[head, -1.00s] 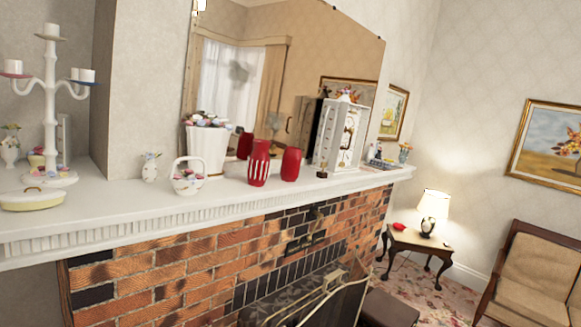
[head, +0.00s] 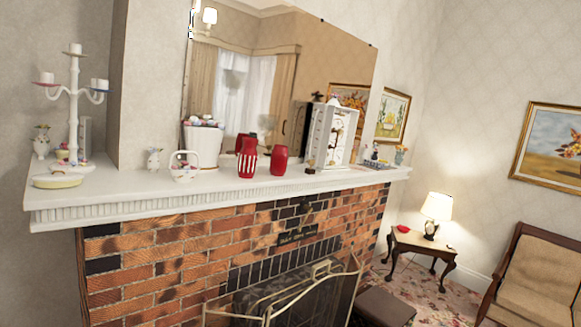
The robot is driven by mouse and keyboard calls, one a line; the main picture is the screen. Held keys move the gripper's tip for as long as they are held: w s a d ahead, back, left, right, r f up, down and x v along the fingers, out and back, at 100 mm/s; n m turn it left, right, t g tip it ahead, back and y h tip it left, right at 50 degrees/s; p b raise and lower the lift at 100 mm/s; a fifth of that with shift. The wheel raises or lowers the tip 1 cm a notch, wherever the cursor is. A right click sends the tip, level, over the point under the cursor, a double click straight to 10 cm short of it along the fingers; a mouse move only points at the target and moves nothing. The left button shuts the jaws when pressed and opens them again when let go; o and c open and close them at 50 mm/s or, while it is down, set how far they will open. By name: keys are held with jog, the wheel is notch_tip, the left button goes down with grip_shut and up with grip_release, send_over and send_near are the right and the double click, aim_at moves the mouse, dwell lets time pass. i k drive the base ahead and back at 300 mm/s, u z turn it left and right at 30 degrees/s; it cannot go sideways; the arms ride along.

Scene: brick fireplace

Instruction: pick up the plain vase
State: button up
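Two red vases stand upright side by side on the white mantel in the head view. The plain vase (head: 279,160) is all red and is the right one of the pair. The other vase (head: 247,158) is red with white stripes and stands just left of it. Both are fully visible at the front, and red reflections show in the mirror behind. My gripper is not in view.
The mantel shelf (head: 120,206) also bears a white basket (head: 184,169), a white planter (head: 203,145), a white clock (head: 333,137) and a candelabra (head: 74,110). Below are the brick fireplace (head: 160,265) and a metal fire screen (head: 290,300). A lamp table (head: 420,242) and armchair (head: 535,275) stand right.

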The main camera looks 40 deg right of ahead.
aim_at(278, 158)
jog(key=z, duration=0.4)
jog(key=i, duration=0.5)
jog(key=z, duration=1.15)
jog(key=i, duration=1.2)
jog(key=z, duration=0.4)
jog(key=i, duration=1.2)
jog(key=u, duration=0.3)
